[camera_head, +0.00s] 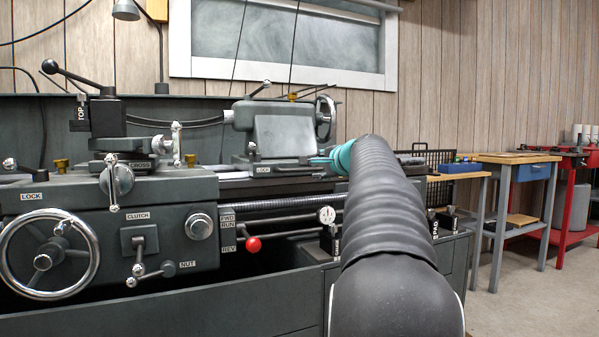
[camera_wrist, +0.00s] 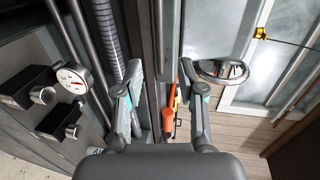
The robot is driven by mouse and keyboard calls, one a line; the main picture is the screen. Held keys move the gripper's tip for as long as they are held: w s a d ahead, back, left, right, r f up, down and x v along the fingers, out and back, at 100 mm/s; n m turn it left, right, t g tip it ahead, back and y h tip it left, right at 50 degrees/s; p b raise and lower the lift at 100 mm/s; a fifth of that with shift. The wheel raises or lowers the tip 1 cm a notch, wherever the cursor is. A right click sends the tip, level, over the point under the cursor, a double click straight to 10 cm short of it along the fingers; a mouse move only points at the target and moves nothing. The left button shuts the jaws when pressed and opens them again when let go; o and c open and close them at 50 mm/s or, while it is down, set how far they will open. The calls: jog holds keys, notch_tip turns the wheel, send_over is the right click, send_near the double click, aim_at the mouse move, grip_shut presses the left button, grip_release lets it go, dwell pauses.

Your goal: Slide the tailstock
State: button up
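The grey tailstock (camera_head: 283,133) stands on the lathe bed, with a handwheel (camera_head: 325,118) at its right end and a LOCK label at its base. In the wrist view, the tailstock body (camera_wrist: 208,30) is at the upper right, with its handwheel (camera_wrist: 226,72) below. My gripper (camera_wrist: 161,75) is open, its two fingers spread over the bed beside the tailstock. An orange-red item (camera_wrist: 168,120) shows between the fingers; I cannot tell what it is or whether it touches them. In the head view my arm hides most of the gripper; a teal part (camera_head: 338,159) shows near the tailstock base.
The lathe carriage (camera_head: 110,195) with its large handwheel (camera_head: 48,255) stands to the left. A red-knobbed lever (camera_head: 253,244) and a dial gauge (camera_head: 327,215) are on the front. Benches (camera_head: 512,158) stand at the right, with open floor before them.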

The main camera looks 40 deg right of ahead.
aim_at(304, 169)
jog(key=p+x, duration=0.1)
jog(key=x, duration=1)
grip_shut()
